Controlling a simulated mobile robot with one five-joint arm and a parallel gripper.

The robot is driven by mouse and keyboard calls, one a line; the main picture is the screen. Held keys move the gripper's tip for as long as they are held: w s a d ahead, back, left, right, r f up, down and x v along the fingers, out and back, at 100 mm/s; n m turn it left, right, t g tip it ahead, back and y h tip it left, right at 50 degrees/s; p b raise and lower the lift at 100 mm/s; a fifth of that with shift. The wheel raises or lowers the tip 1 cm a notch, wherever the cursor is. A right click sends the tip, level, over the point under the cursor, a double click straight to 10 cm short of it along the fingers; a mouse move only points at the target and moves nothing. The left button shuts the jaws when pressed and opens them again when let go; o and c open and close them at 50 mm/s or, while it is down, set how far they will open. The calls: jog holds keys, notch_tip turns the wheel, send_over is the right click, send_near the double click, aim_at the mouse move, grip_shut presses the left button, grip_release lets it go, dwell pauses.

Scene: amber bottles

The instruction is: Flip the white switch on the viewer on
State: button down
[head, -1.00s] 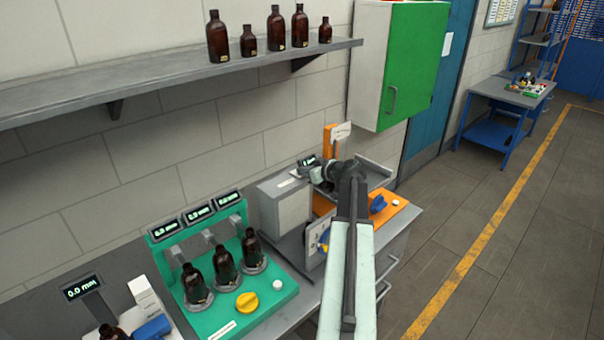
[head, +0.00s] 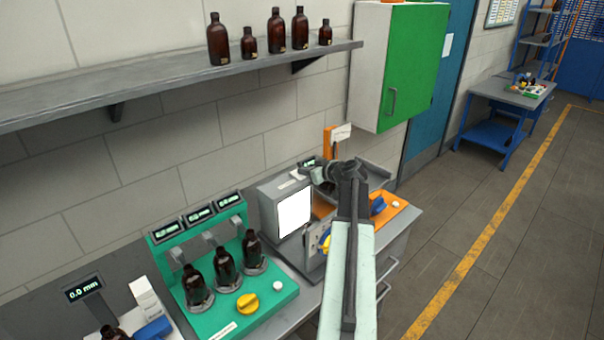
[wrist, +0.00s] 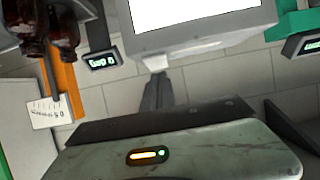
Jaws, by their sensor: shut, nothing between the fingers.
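The viewer (head: 267,208) is a grey box on the bench against the wall. Its front panel (head: 294,212) glows bright white, and the lit panel also shows at the top of the wrist view (wrist: 185,8). The white switch (wrist: 155,63) is on the viewer's top edge in the wrist view, and a pale spot there in the head view (head: 291,182) seems to be it. My gripper (wrist: 157,78) is shut and empty, its tips at the switch and seemingly touching it. In the head view my gripper (head: 312,174) is over the viewer's right end, its tips small.
A green station (head: 265,305) with several amber bottles and a yellow knob stands left of the viewer. An orange stand (head: 329,143) with a white card is behind my gripper. An orange-based device (head: 398,215) with a blue knob is right. A shelf (head: 160,77) hangs above.

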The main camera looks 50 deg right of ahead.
jog(key=shift+r, duration=0.15)
notch_tip(320, 180, up, 4)
jog(key=p, duration=0.4)
jog(key=shift+s+a+r, duration=0.1)
jog(key=shift+s+a, duration=0.05)
jog(key=s, duration=1)
jog(key=shift+s+a+r, duration=0.15)
jog(key=shift+s+a, duration=0.05)
